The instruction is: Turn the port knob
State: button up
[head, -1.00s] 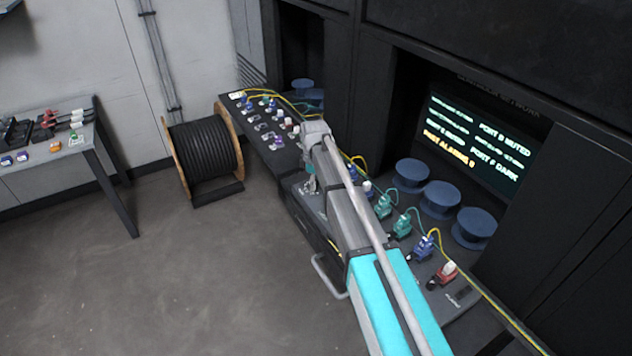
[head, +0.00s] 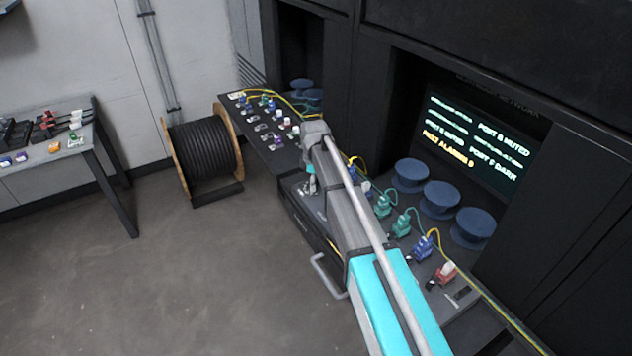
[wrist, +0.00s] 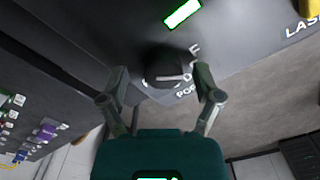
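The port knob (wrist: 163,66) is a dark round knob on the dark console panel, with white letters beside it, partly hidden. It shows in the upper middle of the wrist view. My gripper (wrist: 162,82) is open, with one finger on each side of the knob and a visible gap to each. I cannot tell whether the fingertips reach down level with the knob. In the head view my gripper (head: 312,184) is low over the console beside the arm, and the arm hides the knob.
A green-lit rectangle (wrist: 183,13) is near the knob. Colored connectors, such as a red one (head: 445,273), line the console with yellow and green cables. A cable reel (head: 203,150) is on the floor; open floor lies left.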

jog(key=shift+s+r+p, duration=0.1)
jog(key=shift+r+p, duration=0.3)
jog(key=shift+r, duration=0.05)
notch_tip(320, 180, up, 13)
jog(key=n+p, duration=0.1)
jog(key=p, duration=1.2)
jog(key=shift+n, duration=0.4)
jog(key=shift+f, duration=0.15)
notch_tip(320, 180, down, 14)
jog(key=b, duration=1.3)
jog(key=shift+r+b, duration=0.2)
jog(key=shift+b, duration=0.2)
